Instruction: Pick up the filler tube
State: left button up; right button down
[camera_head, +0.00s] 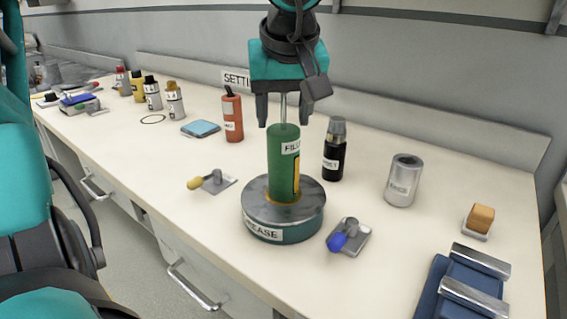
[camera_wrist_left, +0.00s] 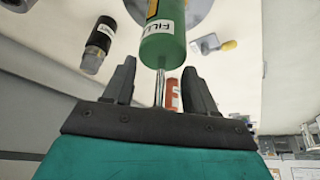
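The filler tube (camera_head: 283,165) is a green cylinder labelled "FILL...", with a thin metal rod on top. It stands upright on a round grey-topped base labelled "GREASE" (camera_head: 262,217). My left gripper (camera_head: 284,112) is above the tube, fingers pointing down. Its fingers are open, one on each side of the rod, with gaps visible. In the left wrist view, the tube (camera_wrist_left: 162,45) lies just beyond the open fingertips and the rod runs between the fingers. The tube's lower part meets an orange-yellow ring at the base. My right gripper is not in view.
A black bottle (camera_head: 334,155), a red bottle (camera_head: 232,118) and a grey can (camera_head: 403,180) stand around the base. A yellow-knobbed lever (camera_head: 212,181) and a blue-knobbed lever (camera_head: 348,237) flank it. A blue fixture (camera_head: 460,290) is at front right. Several bottles stand far left.

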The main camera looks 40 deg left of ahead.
pick_arm(q)
grip_shut()
jog(key=shift+r, duration=0.15)
